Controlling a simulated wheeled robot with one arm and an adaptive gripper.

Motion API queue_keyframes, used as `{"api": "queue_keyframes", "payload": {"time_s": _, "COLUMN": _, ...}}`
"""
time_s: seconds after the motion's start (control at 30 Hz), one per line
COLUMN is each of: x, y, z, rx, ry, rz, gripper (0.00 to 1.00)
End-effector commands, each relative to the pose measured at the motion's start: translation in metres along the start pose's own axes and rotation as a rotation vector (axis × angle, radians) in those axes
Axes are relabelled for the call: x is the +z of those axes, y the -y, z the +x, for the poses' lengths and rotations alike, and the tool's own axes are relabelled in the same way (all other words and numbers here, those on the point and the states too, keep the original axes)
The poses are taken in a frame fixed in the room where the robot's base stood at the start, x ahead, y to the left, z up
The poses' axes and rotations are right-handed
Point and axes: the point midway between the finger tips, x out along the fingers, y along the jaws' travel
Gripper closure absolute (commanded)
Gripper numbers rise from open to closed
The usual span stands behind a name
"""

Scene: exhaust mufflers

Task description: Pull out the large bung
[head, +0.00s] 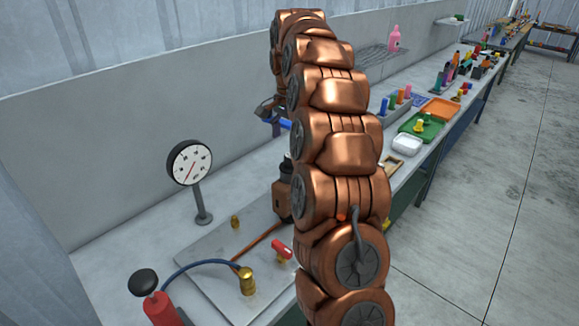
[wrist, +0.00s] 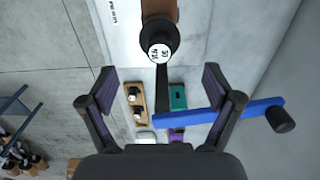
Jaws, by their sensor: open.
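My gripper (wrist: 168,72) is open, with its two purple-padded fingers spread wide apart and nothing held between them. In the head view my gripper (head: 266,109) shows only partly, dark, behind my arm. A black round piece with a white printed label (wrist: 159,50) lies ahead of the fingers, near the middle, against a brown body (wrist: 170,8). A dark bar runs down from it between the fingers. I cannot tell for sure which piece is the large bung. A blue bar (wrist: 225,115) with a black end crosses by the right finger; it shows in the head view too (head: 286,123).
A gauge (head: 190,163) stands on the bench beside a metal plate (head: 195,273) with brass fittings and a red-handled valve. A white tray (head: 406,144), a green tray (head: 420,133) and an orange tray (head: 440,109) lie farther along. My arm hides the middle of the bench.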

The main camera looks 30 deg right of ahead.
Motion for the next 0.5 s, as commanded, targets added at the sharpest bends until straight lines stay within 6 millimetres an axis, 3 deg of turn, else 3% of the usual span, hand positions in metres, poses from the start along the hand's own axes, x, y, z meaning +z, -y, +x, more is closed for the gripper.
{"api": "queue_keyframes", "payload": {"time_s": 0.5, "x": 0.0, "y": -0.001, "z": 0.063, "rx": 0.002, "ry": 0.001, "rz": 0.0, "gripper": 0.1}}
